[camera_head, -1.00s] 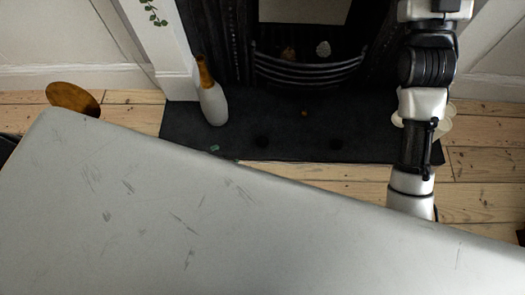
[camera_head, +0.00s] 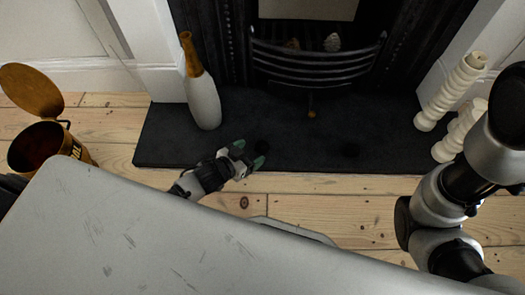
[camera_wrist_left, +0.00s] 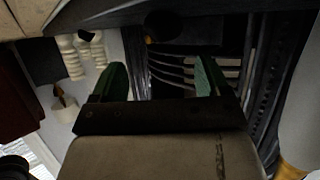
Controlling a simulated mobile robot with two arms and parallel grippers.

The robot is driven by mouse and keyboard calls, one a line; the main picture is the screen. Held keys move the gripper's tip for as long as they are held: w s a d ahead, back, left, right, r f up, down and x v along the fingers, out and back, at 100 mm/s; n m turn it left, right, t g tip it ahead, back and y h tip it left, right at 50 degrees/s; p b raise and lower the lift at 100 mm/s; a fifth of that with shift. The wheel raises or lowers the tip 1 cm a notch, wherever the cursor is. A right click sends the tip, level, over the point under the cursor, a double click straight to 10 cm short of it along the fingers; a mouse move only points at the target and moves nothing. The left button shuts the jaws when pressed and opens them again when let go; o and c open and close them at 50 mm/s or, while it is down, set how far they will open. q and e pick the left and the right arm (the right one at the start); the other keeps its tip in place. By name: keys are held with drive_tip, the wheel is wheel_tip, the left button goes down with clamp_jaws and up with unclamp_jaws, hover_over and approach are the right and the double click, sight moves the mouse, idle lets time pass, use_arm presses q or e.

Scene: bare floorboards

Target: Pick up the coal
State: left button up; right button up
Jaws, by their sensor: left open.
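Two dark lumps that look like coal lie on the black hearth slab. One coal lump (camera_head: 262,147) is right at my left gripper, and another (camera_head: 351,150) lies further right. My left gripper (camera_head: 248,154) has green fingertips spread apart, low by the hearth's front edge, with nothing visible between them. In the left wrist view the open gripper (camera_wrist_left: 160,80) points at the grate, and a dark lump (camera_wrist_left: 163,25) shows above the fingers. I cannot tell if the fingers touch the coal. My right arm is at the right, its gripper out of view.
A white bottle (camera_head: 204,102) with a tan neck stands on the hearth's left. White ribbed columns (camera_head: 452,90) are at right. An open brass bucket (camera_head: 78,148) stands at far left. A small orange-brown thing (camera_head: 311,113) lies before the grate (camera_head: 315,66).

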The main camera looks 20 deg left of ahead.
sight(262, 145)
use_arm(q)
drive_tip(key=shift+w+d+f, duration=0.25)
drive_tip(key=shift+w+f, duration=0.05)
drive_tip(key=shift+w, duration=0.3)
drive_tip(key=b+x, duration=0.2)
drive_tip(key=b, duration=0.1)
drive_tip(key=b+x, duration=0.2)
drive_tip(key=shift+w+a+f, duration=0.1)
drive_tip(key=shift+a+f, duration=0.15)
drive_tip(key=shift+f, duration=0.05)
drive_tip(key=shift+w+d+b, duration=0.2)
drive_tip(key=shift+w+b, duration=0.1)
drive_tip(key=shift+w, duration=0.1)
drive_tip(key=shift+c, duration=0.2)
drive_tip(key=c, duration=1)
